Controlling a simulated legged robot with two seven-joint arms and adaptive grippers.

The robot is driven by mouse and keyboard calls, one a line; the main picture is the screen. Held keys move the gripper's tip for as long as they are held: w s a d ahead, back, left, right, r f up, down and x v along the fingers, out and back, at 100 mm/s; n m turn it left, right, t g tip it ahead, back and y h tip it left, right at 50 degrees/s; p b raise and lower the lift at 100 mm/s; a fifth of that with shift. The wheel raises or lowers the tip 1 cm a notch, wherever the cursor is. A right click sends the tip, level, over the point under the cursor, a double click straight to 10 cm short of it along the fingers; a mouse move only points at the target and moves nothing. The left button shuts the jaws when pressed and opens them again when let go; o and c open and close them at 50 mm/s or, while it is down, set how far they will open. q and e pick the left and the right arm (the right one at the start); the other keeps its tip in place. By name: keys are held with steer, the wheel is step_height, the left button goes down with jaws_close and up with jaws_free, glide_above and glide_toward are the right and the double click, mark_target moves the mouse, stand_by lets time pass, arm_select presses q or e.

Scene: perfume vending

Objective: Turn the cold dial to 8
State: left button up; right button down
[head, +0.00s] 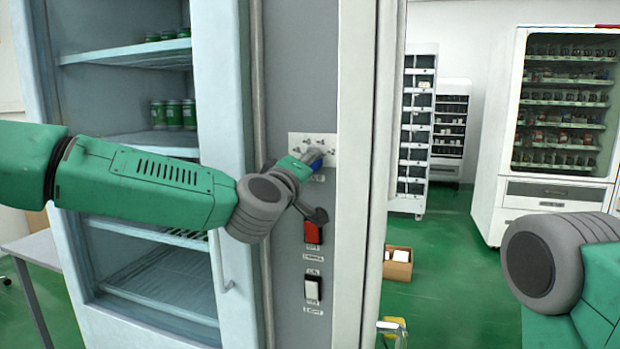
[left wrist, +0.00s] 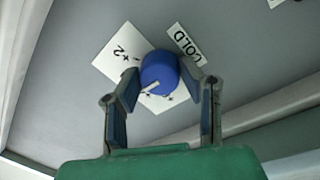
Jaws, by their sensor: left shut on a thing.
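The blue cold dial (left wrist: 160,73) shows in the left wrist view on a grey panel, with a light pointer mark on its face. A white scale plate (left wrist: 115,55) lies behind it with "+2" readable, and a "COLD" label (left wrist: 184,45) is beside it. My left gripper (left wrist: 161,88) has a finger on each side of the dial and is shut on it. In the head view the dial (head: 316,158) is mostly hidden by my left gripper (head: 308,165). Part of my right arm shows at the right edge; its fingers are out of view.
Below the dial on the grey panel are a red switch (head: 312,232) and a white switch (head: 312,289). The glass-doored cooler (head: 205,110) with green cans stands left of the panel. A vending machine (head: 560,190) and a cardboard box (head: 398,264) are further back right.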

arm_select(q)
steer(key=shift+d+f+n+y+b, duration=0.15)
steer(key=shift+n+y+b, duration=0.2)
steer(key=shift+n+b, duration=1.4)
steer(key=shift+a+f+n+y+b, duration=0.1)
steer(key=shift+f+n+y+b, duration=0.35)
steer(key=shift+n, duration=2.4)
steer(key=shift+d+r+n+y+b, duration=0.1)
steer(key=shift+n+y+b, duration=0.1)
steer(key=shift+n+b, duration=1.65)
steer(key=shift+s+n+p, duration=0.1)
steer(key=shift+n+p, duration=0.35)
steer(key=shift+n, duration=0.1)
steer(key=o, duration=1.1)
steer(key=shift+c, duration=0.2)
steer(key=shift+o, duration=0.4)
steer(key=shift+r, duration=0.1)
steer(key=shift+r+t, duration=0.1)
steer(key=shift+t, duration=0.2)
